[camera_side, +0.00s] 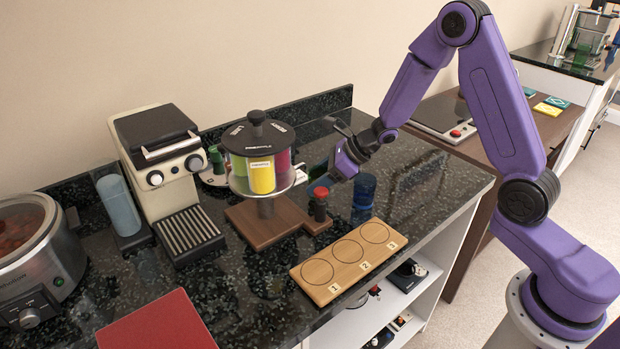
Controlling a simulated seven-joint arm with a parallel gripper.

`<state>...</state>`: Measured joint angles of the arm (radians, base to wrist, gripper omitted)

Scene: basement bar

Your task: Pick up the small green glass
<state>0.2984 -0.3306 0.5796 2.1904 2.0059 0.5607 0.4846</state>
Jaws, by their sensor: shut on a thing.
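My gripper (322,178) is at the end of the purple arm, above the counter and just right of the round dispenser. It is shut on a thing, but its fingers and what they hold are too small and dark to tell. A small dark green glass-like thing (217,159) shows between the coffee machine and the dispenser, partly hidden; I cannot tell for sure that it is the green glass. It is well left of my gripper. A dark blue cylinder (363,192) stands on the counter just below and right of my gripper.
The dispenser (258,132) stands on a wooden base; a dark red-topped piece (319,206) is beside it, close under my gripper. A coffee machine (160,150) and slow cooker (30,262) are left. A numbered wooden board (320,272) lies in front, its circles empty.

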